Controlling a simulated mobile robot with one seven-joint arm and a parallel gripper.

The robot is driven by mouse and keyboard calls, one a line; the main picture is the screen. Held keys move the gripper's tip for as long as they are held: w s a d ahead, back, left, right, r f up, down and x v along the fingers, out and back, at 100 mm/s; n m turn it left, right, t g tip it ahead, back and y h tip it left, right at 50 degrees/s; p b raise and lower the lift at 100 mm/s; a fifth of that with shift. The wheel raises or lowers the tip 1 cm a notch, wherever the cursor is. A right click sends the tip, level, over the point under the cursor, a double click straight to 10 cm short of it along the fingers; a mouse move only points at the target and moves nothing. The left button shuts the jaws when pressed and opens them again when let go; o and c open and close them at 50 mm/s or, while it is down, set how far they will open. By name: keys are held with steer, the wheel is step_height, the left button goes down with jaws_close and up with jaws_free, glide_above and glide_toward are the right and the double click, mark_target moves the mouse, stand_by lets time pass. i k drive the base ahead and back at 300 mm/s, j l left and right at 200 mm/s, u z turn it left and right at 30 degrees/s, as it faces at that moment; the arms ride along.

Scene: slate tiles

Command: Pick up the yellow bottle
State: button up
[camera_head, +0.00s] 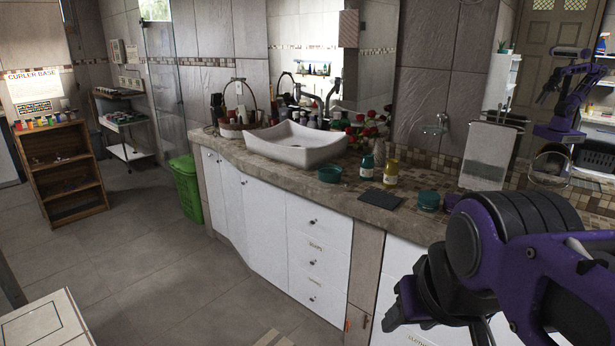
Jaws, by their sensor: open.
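The yellow bottle (391,172) stands upright on the stone countertop (345,198), near its front edge. It has a pale label and stands just right of a teal bottle with a white cap (367,167). My gripper (393,316) is at the lower right, in front of the white cabinets, lower in the picture than the bottle and apart from it. It is open and I see nothing in it. My purple and black arm hides part of the counter and cabinets at the right.
A white basin (295,145), teal bowl (330,174), dark flat pad (381,200), teal round container (429,200) and red flowers (372,133) are on the counter. A green bin (187,184) and wooden shelf (66,172) stand left. The middle floor is clear.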

mark_target(391, 170)
steer(key=z, duration=0.55)
steer(key=i+j+z, duration=0.2)
steer(key=z, duration=0.25)
steer(key=i+j+z, duration=0.25)
steer(key=z, duration=0.2)
steer(key=i+j+z, duration=0.1)
steer(key=j, duration=0.15)
steer(key=i+j+z, duration=0.15)
steer(key=j, duration=0.15)
steer(key=i+j+z, duration=0.1)
steer(key=j, duration=0.15)
steer(key=i+j, duration=0.15)
steer(key=j, duration=0.25)
steer(key=i+j, duration=0.1)
steer(key=j, duration=0.3)
steer(key=i+j+z, duration=0.1)
steer(key=j, duration=0.3)
